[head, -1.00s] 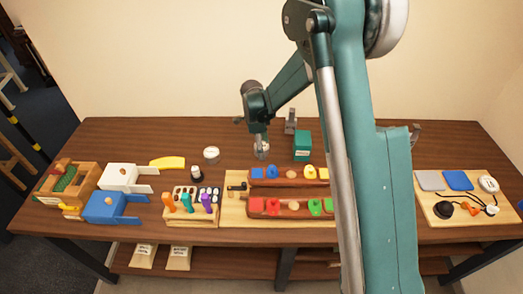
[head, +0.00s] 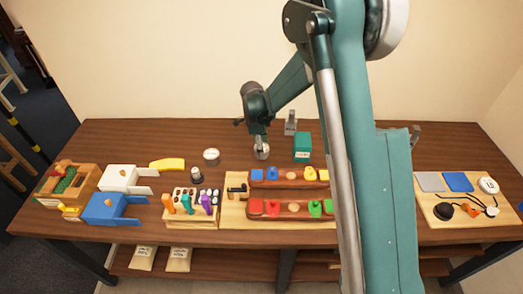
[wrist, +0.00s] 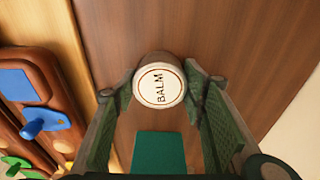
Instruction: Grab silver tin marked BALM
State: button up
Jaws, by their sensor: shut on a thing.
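The silver tin marked BALM (wrist: 160,86) shows its round white lid with a dark ring and the word BALM in the wrist view. My gripper (wrist: 161,82) has one finger on each side of the tin and is shut on it. In the head view my gripper (head: 261,153) points down at the back middle of the table, behind the wooden block stand. The tin is small and partly covered by the fingers there. I cannot tell whether its base touches the table.
A teal box (head: 303,147) stands just right of my gripper, and a grey metal object (head: 291,123) is behind it. Another round tin (head: 211,155) stands to the left. The wooden stand with coloured knobs (head: 285,207) is in front. The table's back left is clear.

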jog(key=shift+r, duration=0.15)
jog(key=shift+r, duration=4.85)
